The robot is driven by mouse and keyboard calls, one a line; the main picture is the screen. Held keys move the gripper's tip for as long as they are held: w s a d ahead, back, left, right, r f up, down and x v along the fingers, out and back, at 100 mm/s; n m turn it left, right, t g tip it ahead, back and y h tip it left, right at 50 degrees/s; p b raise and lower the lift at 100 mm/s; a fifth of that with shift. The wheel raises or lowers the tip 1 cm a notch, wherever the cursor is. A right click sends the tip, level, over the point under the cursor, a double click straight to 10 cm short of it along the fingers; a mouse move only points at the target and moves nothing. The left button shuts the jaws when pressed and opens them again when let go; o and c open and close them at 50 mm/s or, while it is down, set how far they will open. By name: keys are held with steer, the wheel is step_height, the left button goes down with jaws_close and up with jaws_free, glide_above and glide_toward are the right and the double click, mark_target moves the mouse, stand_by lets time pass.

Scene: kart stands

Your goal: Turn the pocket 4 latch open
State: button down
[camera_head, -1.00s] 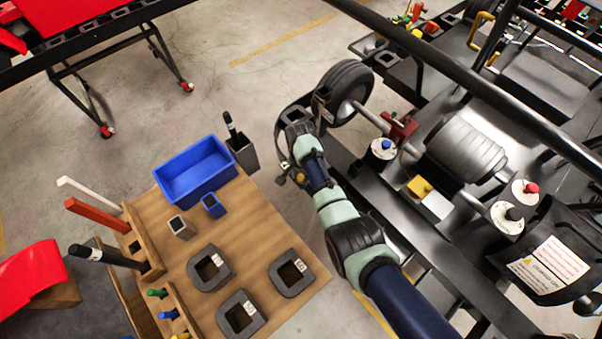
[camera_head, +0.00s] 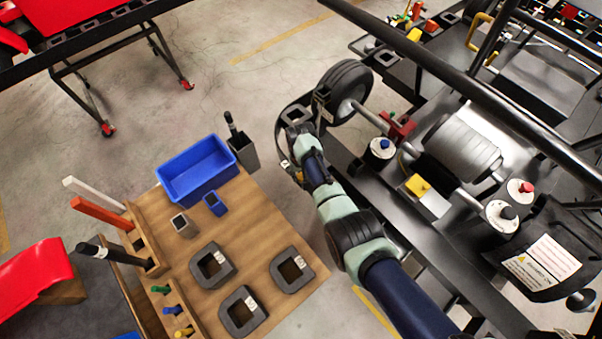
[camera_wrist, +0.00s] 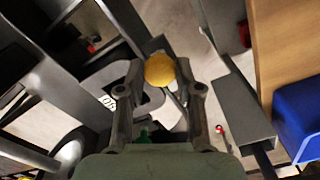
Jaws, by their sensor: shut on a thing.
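My gripper (camera_wrist: 159,75) is shut on a round yellow knob (camera_wrist: 159,69), which sits between its two fingertips in the wrist view. I cannot read from the view which pocket this knob belongs to. A dark ring-shaped holder with a partly hidden white label (camera_wrist: 107,102) lies just beyond the left finger. In the head view my gripper (camera_head: 291,170) is at the left edge of the kart stand, below the dark holder, and the knob is mostly hidden there. The latch's turn angle cannot be told.
A wooden board (camera_head: 262,225) carries several dark square pockets, a blue bin (camera_head: 197,170) and small cups. The kart's wheel (camera_head: 345,92) and red bracket (camera_head: 398,126) are near my arm.

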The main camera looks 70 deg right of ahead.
mark_target(301, 176)
steer(key=shift+n, duration=0.6)
steer(key=c, duration=0.8)
jaws_free()
steer(key=shift+o, duration=0.2)
step_height(301, 176, up, 12)
